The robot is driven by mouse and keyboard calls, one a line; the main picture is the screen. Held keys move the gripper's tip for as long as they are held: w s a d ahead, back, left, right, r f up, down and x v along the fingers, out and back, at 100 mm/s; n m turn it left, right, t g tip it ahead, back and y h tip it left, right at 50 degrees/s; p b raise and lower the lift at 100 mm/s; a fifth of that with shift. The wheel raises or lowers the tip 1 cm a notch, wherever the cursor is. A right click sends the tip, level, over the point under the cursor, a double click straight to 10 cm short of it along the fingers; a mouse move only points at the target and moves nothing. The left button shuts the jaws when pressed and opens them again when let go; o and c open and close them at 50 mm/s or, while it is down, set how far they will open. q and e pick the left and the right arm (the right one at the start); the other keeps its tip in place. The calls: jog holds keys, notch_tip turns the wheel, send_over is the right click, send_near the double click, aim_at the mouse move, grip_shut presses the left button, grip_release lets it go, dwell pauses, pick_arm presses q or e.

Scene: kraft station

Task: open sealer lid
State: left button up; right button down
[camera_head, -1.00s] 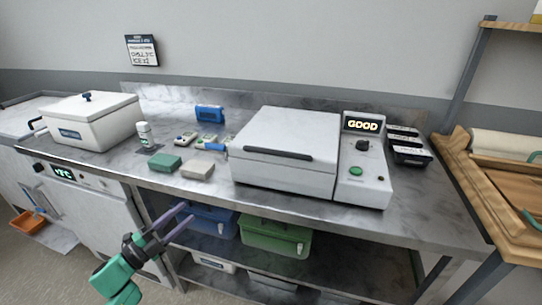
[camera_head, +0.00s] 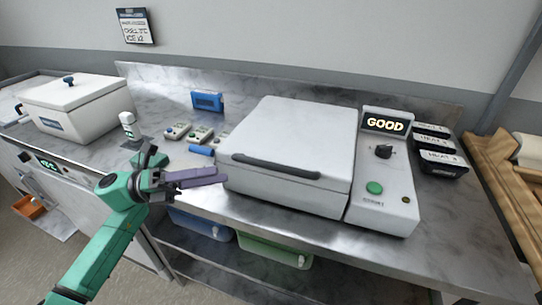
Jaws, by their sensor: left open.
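The sealer (camera_head: 290,160) is a white box on the metal bench. Its lid is down, with a dark bar handle (camera_head: 275,166) along the front edge. A control panel (camera_head: 385,180) at its right side has a lit "GOOD" display, a dark knob and a green button. My left gripper (camera_head: 222,176) is at the sealer's front left, its purple fingers pointing right toward the handle's left end. It is open and appears apart from the handle. My right gripper is not in view.
A white lidded box (camera_head: 75,105) stands at the left end of the bench. Small devices and a blue cylinder (camera_head: 201,150) lie left of the sealer. A blue box (camera_head: 207,101) is behind them. Black trays (camera_head: 440,155) sit right of the panel. Blue and green bins (camera_head: 275,250) are below.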

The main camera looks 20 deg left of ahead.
pick_arm(q)
jog(key=p, duration=0.2)
send_near(270, 163)
jog(key=d, duration=0.3)
jog(key=x, duration=0.2)
jog(key=p+x, duration=0.1)
jog(key=x, duration=0.1)
jog(key=p+x, duration=0.1)
jog(key=x, duration=0.2)
jog(key=shift+w+a, duration=0.15)
jog(key=shift+w, duration=0.25)
jog(key=shift+f, duration=0.1)
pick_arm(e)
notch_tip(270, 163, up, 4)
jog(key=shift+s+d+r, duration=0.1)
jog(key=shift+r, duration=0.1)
pick_arm(q)
grip_shut()
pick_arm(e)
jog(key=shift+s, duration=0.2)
